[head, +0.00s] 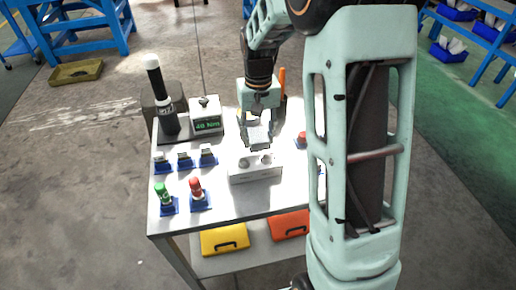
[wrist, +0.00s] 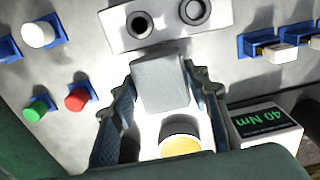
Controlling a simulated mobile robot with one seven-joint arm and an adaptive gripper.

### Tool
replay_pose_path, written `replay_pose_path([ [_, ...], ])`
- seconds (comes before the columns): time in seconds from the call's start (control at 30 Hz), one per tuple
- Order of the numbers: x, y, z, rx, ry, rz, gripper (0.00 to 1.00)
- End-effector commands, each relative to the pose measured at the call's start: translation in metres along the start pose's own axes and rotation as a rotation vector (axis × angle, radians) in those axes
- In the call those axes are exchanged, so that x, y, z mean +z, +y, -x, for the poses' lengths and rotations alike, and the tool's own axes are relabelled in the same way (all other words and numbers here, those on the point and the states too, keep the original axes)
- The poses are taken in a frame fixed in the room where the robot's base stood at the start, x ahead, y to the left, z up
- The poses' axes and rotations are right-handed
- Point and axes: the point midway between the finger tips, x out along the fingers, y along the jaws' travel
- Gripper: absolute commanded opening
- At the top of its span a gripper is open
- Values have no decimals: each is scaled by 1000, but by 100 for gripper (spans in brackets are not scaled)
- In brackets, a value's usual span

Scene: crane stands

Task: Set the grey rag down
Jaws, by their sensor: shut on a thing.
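My gripper (wrist: 160,105) is shut on the grey rag (wrist: 162,82), a square-edged grey piece between the two fingers. In the head view the rag (head: 257,136) hangs below my gripper (head: 258,118), over the bench top (head: 228,208) and just behind a white block with two holes (head: 255,169). Part of the rag is hidden by the fingers. I cannot tell whether its lower edge touches the bench.
A cylinder with a yellow top (wrist: 181,142) stands close by the fingers. A 40 Nm display box (head: 206,117) and a tall black-and-white tool (head: 161,95) stand back left. Blue holders with green (head: 162,192) and red (head: 196,187) pieces sit front left, where some bench is bare.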

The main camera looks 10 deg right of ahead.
Motion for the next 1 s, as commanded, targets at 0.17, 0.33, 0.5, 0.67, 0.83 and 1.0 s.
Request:
replay_pose_path([
  [0.17, 0, 0, -14, 0, -1, 0, 16],
  [0.33, 1, 0, -38, 0, -3, 0, 16],
  [0.5, 0, 0, -45, 0, 1, 0, 16],
  [0.67, 0, 0, -45, 0, 1, 0, 16],
  [0.83, 0, 0, -48, 0, 0, 0, 49],
  [1.0, 0, 0, -48, 0, 0, 0, 60],
])
